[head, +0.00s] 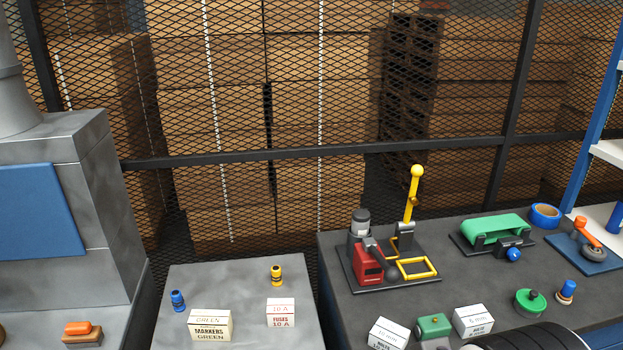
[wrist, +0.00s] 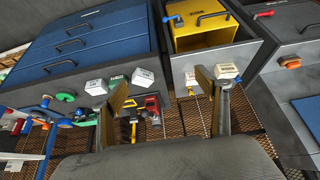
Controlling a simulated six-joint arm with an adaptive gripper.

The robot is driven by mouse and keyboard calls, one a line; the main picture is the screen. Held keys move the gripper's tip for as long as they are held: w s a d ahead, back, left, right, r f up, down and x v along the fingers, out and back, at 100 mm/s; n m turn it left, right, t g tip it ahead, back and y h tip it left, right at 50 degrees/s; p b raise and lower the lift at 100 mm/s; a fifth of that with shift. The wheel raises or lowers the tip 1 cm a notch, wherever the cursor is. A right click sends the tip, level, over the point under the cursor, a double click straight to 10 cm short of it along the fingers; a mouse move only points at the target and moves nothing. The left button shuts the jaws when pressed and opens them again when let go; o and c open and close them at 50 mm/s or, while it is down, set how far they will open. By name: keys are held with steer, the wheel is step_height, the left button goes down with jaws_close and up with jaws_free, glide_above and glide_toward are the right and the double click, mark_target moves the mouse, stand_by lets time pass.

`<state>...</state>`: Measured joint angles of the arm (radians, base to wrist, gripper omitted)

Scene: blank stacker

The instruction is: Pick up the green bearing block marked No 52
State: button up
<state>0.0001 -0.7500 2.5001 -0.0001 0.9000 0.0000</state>
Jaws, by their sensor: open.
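A small green block (head: 434,325) sits near the front of the dark right-hand bench in the head view, between two white boxes. Its marking is too small to read, and a grey part at the bottom edge touches its outline. In the wrist view a small green shape (wrist: 117,80) shows between two white boxes, close beside the left finger. My gripper (wrist: 168,92) is open, its two fingers wide apart, with nothing between them. It appears to be above the benches, apart from the block.
White boxes (head: 388,333) and (head: 473,320) flank the block closely. A green round knob part (head: 530,301) lies to its right. A red and yellow fixture (head: 369,262) stands behind. A left bench (head: 240,300) carries marker and fuse boxes. A dark ribbed shape fills the lower right.

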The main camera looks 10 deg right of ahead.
steer(key=shift+w, duration=0.1)
steer(key=w+d+r+n+t+h, duration=0.15)
steer(key=w+r+t, duration=0.25)
steer(key=w+r, duration=0.4)
steer(key=w+d+r+n+t, duration=0.35)
steer(key=w+r, duration=0.25)
steer(key=w, duration=0.5)
steer(key=w+a+f+n+t+y, duration=0.1)
steer(key=w+n+t+y, duration=0.3)
steer(key=w, duration=0.5)
steer(key=s+d+f+n+g+y, duration=0.1)
steer(key=d+f+g+y, duration=0.15)
steer(key=f, duration=0.55)
steer(key=s+d+f+n+g+y, duration=0.1)
steer(key=d+f+n+y, duration=0.2)
steer(key=f, duration=0.4)
steer(key=s+d+f+m+t+h, duration=0.1)
steer(key=s+d+f+m+t, duration=0.2)
steer(key=s+d+f+m, duration=0.5)
steer(key=s+d+f, duration=0.4)
steer(key=d+f, duration=0.2)
steer(key=f, duration=0.1)
steer(key=shift+s+d+f+m, duration=0.2)
steer(key=shift+s+m, duration=0.05)
steer(key=shift+m, duration=0.05)
steer(key=shift+w, duration=0.1)
